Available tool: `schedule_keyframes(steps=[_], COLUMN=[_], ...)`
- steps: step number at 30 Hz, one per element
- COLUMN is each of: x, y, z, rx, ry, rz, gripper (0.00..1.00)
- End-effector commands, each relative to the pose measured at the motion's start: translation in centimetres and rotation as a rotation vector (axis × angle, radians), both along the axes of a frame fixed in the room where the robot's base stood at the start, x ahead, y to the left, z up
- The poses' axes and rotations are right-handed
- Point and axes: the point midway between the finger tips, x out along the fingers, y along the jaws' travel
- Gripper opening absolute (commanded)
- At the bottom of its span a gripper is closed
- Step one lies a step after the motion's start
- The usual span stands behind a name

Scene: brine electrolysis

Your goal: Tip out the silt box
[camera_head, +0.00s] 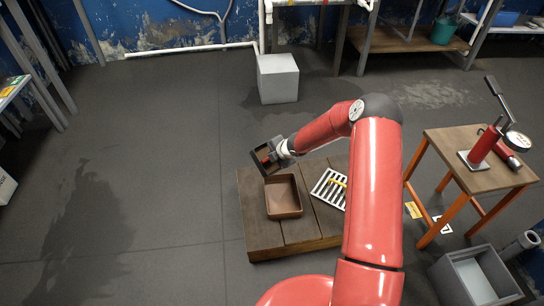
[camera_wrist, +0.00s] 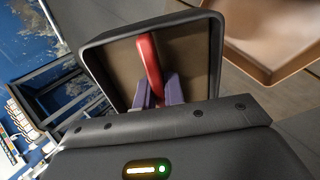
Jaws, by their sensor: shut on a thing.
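The silt box (camera_head: 262,152) is a small dark box with a thick rim. My gripper (camera_head: 273,154) is shut on its red handle and holds it in the air, steeply tilted, at the back left edge of the brown tray. In the wrist view the box (camera_wrist: 95,62) shows its dark rim and brown inside, with the red handle (camera_wrist: 149,62) between my gripper's purple fingers (camera_wrist: 157,88). I cannot tell whether any silt is left in it. The square brown tray (camera_head: 283,214) sits on a wooden platform; its corner also shows in the wrist view (camera_wrist: 262,68).
A white slotted grate (camera_head: 322,185) with a yellow piece lies on the platform (camera_head: 257,235), right of the tray. A pale block (camera_head: 278,80) stands behind. A wooden stool (camera_head: 468,170) with a red pump and a grey bin (camera_head: 455,285) are at right. The left floor is clear.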

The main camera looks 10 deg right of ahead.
Motion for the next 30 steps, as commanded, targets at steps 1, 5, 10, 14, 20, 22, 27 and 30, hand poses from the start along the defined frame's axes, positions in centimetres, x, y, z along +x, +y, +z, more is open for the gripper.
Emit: schedule_keyframes(steps=[1,5,10,14,20,22,27,30], x=[0.01,-0.03,-0.06,-0.13,-0.32,-0.41,-0.56,-0.68], y=[0.05,-0.22,-0.53,-0.55,-0.65,-0.68,-0.79,-0.83], z=[-0.39,-0.23,-0.09,-0.09,-0.10,-0.15,-0.17,-0.18], rx=[0.004,0.019,0.041,0.054,0.072,0.079,0.098,0.109], ry=[-0.015,-0.049,-0.082,-0.104,-0.136,-0.147,-0.179,-0.200], rz=[0.003,-0.003,-0.011,-0.009,-0.009,-0.009,-0.010,-0.008], gripper=[0.00,0.00,0.00,0.00,0.00,0.00,0.00,0.00])
